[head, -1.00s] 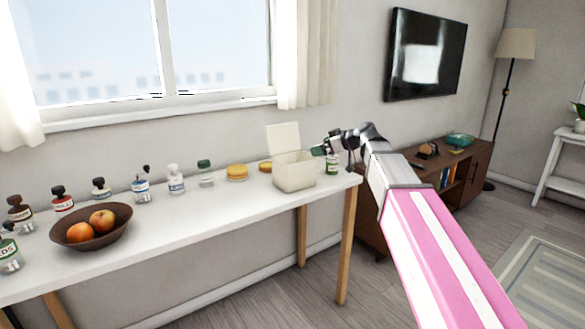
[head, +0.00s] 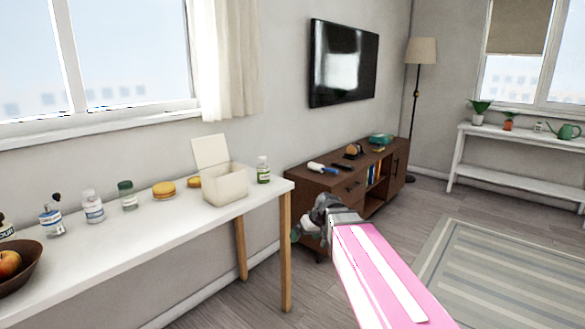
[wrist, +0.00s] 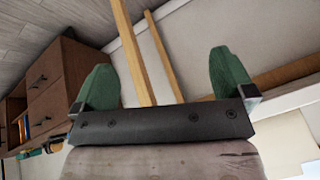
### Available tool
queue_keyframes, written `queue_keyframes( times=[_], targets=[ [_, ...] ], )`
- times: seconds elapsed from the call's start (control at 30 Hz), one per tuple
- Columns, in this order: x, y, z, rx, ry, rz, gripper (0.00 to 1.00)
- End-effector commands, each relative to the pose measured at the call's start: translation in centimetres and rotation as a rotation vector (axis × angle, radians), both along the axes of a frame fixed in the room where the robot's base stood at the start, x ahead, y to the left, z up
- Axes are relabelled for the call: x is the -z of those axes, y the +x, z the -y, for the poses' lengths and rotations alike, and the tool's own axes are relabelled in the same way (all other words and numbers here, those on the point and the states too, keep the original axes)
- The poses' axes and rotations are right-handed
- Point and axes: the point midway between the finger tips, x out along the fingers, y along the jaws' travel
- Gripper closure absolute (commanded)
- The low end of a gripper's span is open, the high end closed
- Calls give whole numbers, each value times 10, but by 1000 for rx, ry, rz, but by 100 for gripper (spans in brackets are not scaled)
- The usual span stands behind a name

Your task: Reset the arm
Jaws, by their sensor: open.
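My gripper (wrist: 162,82) is open in the wrist view, its two green fingers wide apart with nothing between them. In the head view my gripper (head: 305,228) is at the end of my pink and white arm, in front of the wooden cabinet and to the right of the white table's end. Its fingers are small and partly hidden there. The white table (head: 150,238) has wooden legs. Near its right end stand an open cream box (head: 225,187) and a green-labelled bottle (head: 263,172), both apart from my gripper.
Several bottles and a brown fruit bowl (head: 22,276) are on the table. The wooden cabinet (head: 345,185) stands behind my gripper, also showing in the wrist view (wrist: 62,85). A floor lamp (head: 420,60) stands beyond it. Open floor and a striped rug (head: 480,265) are at right.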

Motion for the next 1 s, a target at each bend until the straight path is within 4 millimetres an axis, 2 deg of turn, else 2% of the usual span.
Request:
queue_keyframes(
  times=[0.03, 0.2, 0.4, 0.6, 1.0],
  targets=[
    [20, -18, 18, 54, -37, -50, 0],
    [76, -66, 76, 251, -171, -199, 0],
    [116, -113, 125, 435, -302, -311, 0],
    [129, -132, 144, 513, -360, -349, 0],
    [130, -132, 145, 518, -362, -350, 0]
  ],
)
